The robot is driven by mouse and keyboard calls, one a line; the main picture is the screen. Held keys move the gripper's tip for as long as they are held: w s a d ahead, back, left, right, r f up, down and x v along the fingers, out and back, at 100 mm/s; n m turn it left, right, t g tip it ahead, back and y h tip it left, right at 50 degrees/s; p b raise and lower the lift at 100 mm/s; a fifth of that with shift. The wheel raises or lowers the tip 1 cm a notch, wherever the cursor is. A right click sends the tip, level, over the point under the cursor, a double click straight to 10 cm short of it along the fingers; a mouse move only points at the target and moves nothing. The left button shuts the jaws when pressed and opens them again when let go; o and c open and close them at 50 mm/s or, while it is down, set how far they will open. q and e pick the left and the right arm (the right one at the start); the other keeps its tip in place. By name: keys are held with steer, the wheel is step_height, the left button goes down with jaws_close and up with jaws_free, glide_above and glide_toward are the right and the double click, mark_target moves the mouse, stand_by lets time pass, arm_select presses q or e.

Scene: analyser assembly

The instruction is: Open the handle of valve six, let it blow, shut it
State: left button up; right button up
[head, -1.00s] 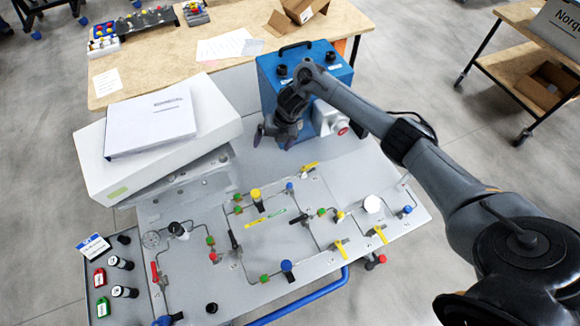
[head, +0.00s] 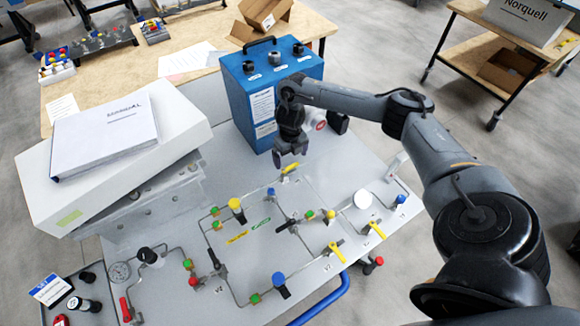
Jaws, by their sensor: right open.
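The grey panel (head: 330,170) carries thin pipes and several valves with coloured handles. A yellow handle (head: 290,169) is at its back edge, in front of the blue box. Other yellow handles (head: 337,251) (head: 376,230) are at the front right, and a red handle (head: 126,309) is at the front left. The valve labels are too small to read, so I cannot tell which is valve six. My right gripper (head: 291,152) is open, pointing down just above and behind the back yellow handle; I cannot tell whether it touches it. My left gripper is not in view.
A blue box (head: 262,92) with black knobs stands behind the panel. A white case (head: 180,137) with a manual (head: 105,132) on it stands at the left. A blue rail (head: 325,305) runs along the front.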

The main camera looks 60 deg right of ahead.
mark_target(290, 167)
steer(key=shift+f, duration=2.25)
steer(key=shift+c, duration=0.2)
steer(key=c, duration=1)
